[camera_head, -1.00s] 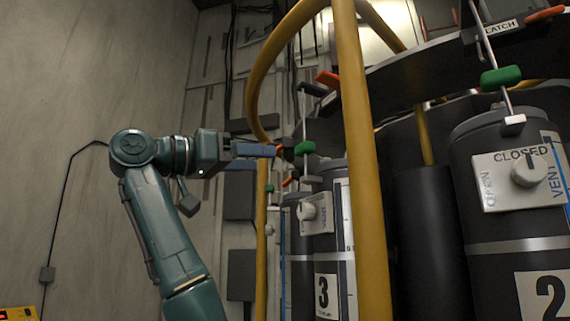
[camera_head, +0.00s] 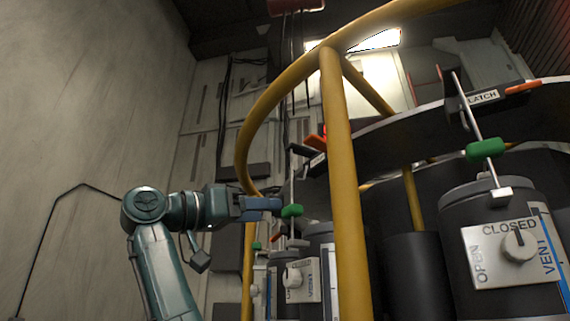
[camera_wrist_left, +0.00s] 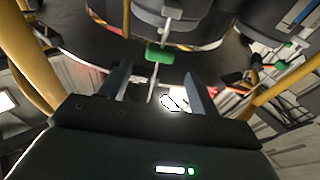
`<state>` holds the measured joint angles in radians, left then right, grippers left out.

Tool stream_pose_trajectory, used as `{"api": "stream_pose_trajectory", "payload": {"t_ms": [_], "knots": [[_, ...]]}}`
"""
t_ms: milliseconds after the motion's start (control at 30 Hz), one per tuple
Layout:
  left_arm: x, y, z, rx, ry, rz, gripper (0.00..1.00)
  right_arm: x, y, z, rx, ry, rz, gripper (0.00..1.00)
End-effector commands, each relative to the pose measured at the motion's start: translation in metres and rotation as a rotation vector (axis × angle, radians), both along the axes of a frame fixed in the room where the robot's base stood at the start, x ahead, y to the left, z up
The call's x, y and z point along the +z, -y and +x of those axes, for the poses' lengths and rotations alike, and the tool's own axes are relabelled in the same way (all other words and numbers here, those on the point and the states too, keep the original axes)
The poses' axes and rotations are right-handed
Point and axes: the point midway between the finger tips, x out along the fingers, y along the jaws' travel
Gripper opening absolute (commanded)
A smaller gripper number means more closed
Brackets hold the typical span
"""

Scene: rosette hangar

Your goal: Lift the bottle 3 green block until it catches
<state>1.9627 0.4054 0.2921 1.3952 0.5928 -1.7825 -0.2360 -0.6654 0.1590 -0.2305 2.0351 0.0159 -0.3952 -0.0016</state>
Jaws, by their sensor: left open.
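The bottle 3 green block (camera_head: 292,211) sits on a thin upright rod above bottle 3 (camera_head: 320,250), below its latch (camera_head: 318,162). My left gripper (camera_head: 272,206) comes in from the left, with its fingertips right by the block. In the left wrist view my left gripper (camera_wrist_left: 158,76) is open. There the green block (camera_wrist_left: 160,54) appears in line with the gap, at or just beyond the fingertips; I cannot tell whether they touch. My right gripper is not in view.
A yellow post (camera_head: 343,180) of the frame stands just right of the block. Bottle 2's green block (camera_head: 486,150) and valve plate (camera_head: 512,252) are farther right. A dark curved shelf (camera_head: 400,135) runs above the bottles. The left side by the wall is free.

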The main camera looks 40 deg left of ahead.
Motion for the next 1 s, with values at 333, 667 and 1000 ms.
{"api": "stream_pose_trajectory", "payload": {"t_ms": [333,667,1000], "knots": [[0.007,0.008,0.027,-0.002,-0.001,0.001,0.62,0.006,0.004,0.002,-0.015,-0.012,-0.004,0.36],[0.013,0.015,0.052,-0.001,0.0,0.0,0.62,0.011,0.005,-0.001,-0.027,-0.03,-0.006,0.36],[0.013,0.017,0.059,0.0,0.0,0.0,0.62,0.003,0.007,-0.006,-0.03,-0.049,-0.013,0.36]]}}
